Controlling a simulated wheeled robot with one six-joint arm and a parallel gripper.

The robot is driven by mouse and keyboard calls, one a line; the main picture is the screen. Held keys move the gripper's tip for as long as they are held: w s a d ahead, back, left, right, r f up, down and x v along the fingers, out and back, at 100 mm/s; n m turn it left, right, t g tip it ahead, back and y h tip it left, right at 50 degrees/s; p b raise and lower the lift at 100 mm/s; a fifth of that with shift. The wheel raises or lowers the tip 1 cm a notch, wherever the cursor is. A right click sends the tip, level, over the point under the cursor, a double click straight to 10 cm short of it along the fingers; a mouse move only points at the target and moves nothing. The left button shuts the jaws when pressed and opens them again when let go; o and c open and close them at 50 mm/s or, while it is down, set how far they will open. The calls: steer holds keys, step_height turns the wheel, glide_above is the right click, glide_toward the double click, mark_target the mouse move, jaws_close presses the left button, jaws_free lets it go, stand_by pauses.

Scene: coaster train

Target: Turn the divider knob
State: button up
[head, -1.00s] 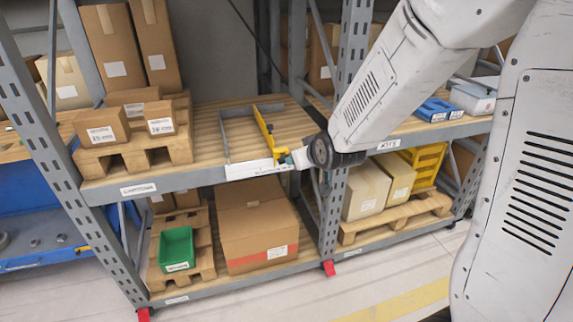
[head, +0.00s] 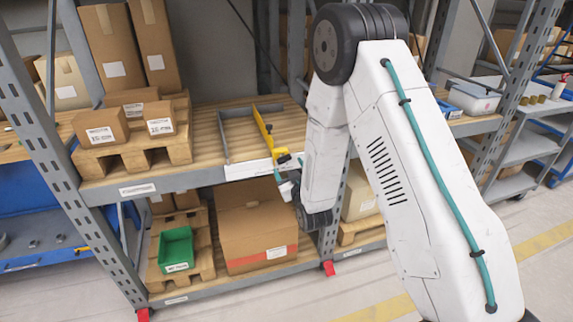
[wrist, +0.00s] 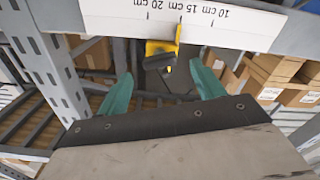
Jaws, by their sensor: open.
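The yellow divider (head: 264,131) stands on the wooden shelf, with its yellow front end at the shelf's front edge. Its knob, dark with yellow on it, shows in the wrist view (wrist: 157,62) below a white scale strip (wrist: 210,22) marked 10, 15 and 20 cm. The yellow pointer sits by the 15 cm mark. My gripper (wrist: 162,90) has two teal fingers spread apart, one on each side of the knob's line. The knob is ahead of the fingertips, and I see no contact. In the head view my gripper is just below the shelf edge.
A grey frame (head: 224,136) stands left of the divider. A pallet with boxes (head: 158,127) is further left. Below are a large carton (head: 254,225) and a green bin (head: 176,247). A rack upright stands close on the right, partly behind my arm.

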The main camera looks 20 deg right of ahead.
mark_target(285, 161)
steer(key=shift+w, duration=1.7)
steer(key=c, duration=1)
